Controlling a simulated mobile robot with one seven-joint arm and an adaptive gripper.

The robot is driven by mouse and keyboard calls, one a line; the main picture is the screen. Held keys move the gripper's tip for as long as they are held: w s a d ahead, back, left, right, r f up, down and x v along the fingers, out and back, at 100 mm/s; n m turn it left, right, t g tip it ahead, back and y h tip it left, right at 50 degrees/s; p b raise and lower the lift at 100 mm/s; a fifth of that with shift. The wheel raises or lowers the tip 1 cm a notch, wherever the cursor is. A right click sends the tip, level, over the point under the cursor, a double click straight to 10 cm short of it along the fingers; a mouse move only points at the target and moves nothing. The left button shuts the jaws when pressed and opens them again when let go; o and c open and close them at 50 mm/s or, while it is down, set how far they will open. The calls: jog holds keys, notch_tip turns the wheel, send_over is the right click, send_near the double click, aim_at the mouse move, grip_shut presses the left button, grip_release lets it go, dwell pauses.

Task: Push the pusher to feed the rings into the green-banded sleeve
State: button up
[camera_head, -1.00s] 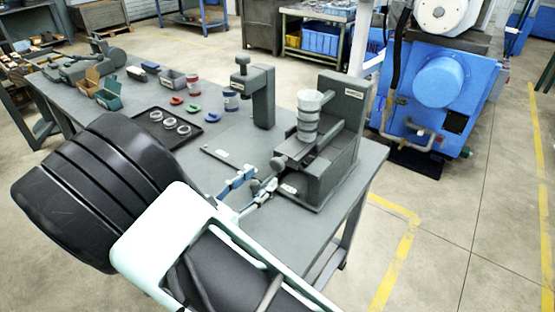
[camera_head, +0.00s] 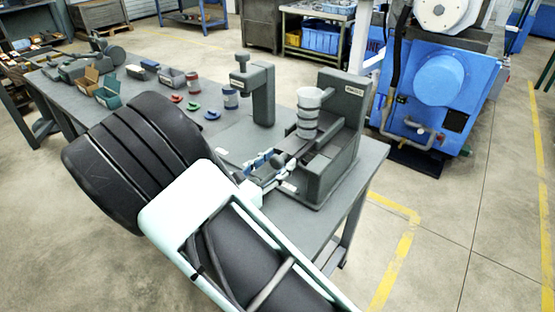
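The grey ring grinder (camera_head: 341,130) stands at the right end of the bench. A pale cup-like top and a stack of grey rings (camera_head: 307,122) stand upright on it. A dark bar, probably the pusher (camera_head: 294,149), shows at its left side under the stack. My gripper (camera_head: 277,166), with blue and white fingers, is close beside the bar's outer end. Contact and finger opening are too small to tell. I cannot make out a green-banded sleeve. A red-banded cup (camera_head: 193,82) and a blue-banded cup (camera_head: 230,98) stand further back.
A grey press (camera_head: 262,95) stands left of the grinder. Red, green and blue clips (camera_head: 193,106) lie by the cups. Small bins (camera_head: 108,98) stand at the far left. My arm hides much of the bench's front. A blue machine (camera_head: 430,95) stands behind right.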

jog(key=c, duration=1)
jog(key=shift+x, duration=3.25)
jog(key=shift+r, duration=0.1)
jog(key=shift+s, duration=0.1)
jog(key=shift+p+v, duration=0.5)
jog(key=shift+v, duration=2.65)
jog(key=o, duration=1)
jog(key=shift+o, duration=0.2)
